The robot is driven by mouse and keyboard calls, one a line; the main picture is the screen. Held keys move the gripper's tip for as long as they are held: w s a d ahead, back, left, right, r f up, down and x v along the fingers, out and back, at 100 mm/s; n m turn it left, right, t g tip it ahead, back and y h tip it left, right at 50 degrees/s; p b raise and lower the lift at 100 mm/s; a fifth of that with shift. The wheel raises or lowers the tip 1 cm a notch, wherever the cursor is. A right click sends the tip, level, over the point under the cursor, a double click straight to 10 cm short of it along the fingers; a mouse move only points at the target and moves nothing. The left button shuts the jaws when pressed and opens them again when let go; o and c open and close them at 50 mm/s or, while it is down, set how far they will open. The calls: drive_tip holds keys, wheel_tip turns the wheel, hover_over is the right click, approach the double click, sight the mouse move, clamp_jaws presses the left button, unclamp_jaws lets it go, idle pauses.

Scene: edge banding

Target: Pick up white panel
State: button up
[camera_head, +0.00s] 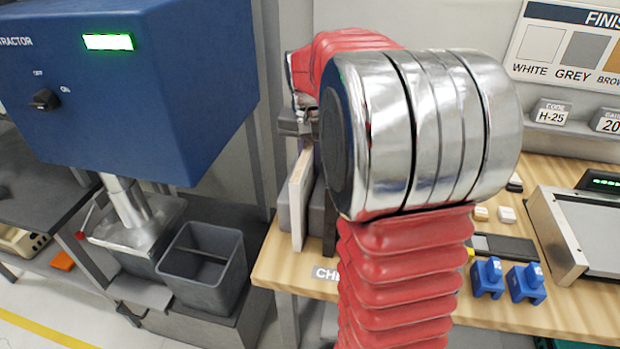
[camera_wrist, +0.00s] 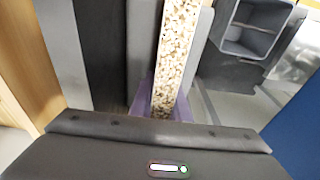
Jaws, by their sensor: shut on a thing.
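The white panel (camera_head: 299,205) stands upright near the left end of the wooden bench, with its narrow side towards the head camera. In the wrist view the panel (camera_wrist: 174,60) shows its speckled chipboard edge, running up the picture from between the purple fingers. My gripper (camera_wrist: 165,100) is shut on the panel. In the head view my gripper (camera_head: 296,122) is at the panel's top, partly hidden by my arm. I cannot tell whether the panel's lower end touches the bench.
Grey and dark upright pieces (camera_head: 317,215) stand close to the right of the panel. A blue extractor (camera_head: 150,100) and an open grey bin (camera_head: 205,268) are at left. Blue blocks (camera_head: 489,278) and a metal-framed device (camera_head: 560,240) are on the bench (camera_head: 545,310) at right.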

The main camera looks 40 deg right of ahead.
clamp_jaws()
idle(0.8)
drive_tip(key=shift+r, duration=0.2)
drive_tip(key=shift+r, duration=0.2)
wheel_tip(320, 180, up, 27)
drive_tip(key=shift+r, duration=0.15)
idle(0.6)
drive_tip(key=shift+a, duration=0.1)
idle(0.7)
